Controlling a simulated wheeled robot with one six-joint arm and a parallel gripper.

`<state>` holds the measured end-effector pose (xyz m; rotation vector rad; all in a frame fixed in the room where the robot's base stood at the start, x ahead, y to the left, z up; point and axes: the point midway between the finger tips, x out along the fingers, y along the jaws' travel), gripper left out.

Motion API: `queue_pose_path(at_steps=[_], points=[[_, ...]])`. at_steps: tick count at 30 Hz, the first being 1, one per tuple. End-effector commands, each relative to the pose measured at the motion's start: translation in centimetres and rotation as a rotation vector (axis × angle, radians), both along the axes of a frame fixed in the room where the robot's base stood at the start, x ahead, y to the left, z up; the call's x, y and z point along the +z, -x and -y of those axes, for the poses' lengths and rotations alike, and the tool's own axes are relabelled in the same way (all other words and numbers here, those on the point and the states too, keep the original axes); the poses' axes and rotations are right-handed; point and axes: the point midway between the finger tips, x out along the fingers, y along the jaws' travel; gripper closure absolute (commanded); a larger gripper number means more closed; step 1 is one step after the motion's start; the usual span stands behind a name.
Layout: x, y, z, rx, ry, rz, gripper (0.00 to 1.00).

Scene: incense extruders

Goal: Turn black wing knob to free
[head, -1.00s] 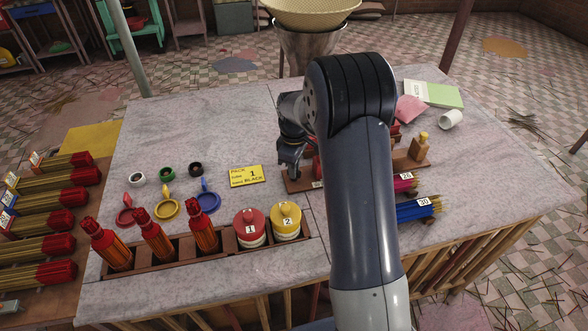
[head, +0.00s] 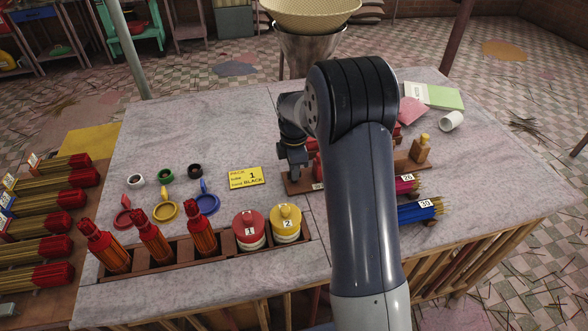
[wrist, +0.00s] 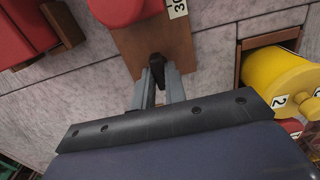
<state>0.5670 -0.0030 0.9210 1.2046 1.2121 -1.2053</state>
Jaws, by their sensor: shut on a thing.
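The black wing knob (wrist: 157,68) shows in the wrist view between the tips of my gripper (wrist: 160,84), in front of a brown wooden base. My gripper is shut on the knob. In the head view my gripper (head: 292,168) is low over the left end of the wooden base (head: 298,187). The knob itself is hidden there by the gripper and arm. A red body (wrist: 115,8) stands on the base in the wrist view. I cannot tell which way the knob's wings point.
A rack with red-topped bundles, a red lidded jar (head: 250,230) and a yellow lidded jar (head: 286,223) stands at the front left. A yellow card (head: 246,177) reading "1" and "BLACK" lies left of my gripper. Blue sticks (head: 422,210) lie to the right.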

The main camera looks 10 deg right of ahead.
Motion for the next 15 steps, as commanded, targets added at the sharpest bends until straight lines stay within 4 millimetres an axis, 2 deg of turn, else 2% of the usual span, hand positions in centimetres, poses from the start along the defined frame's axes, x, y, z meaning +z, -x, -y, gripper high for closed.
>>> queue_pose_path(at_steps=[13, 14, 15], points=[[0.10, -0.07, 0.00, 0.011, 0.000, 0.003, 1.00], [0.10, -0.07, 0.00, 0.011, 0.000, 0.003, 0.86], [0.10, -0.07, 0.00, 0.011, 0.000, 0.003, 0.83]])
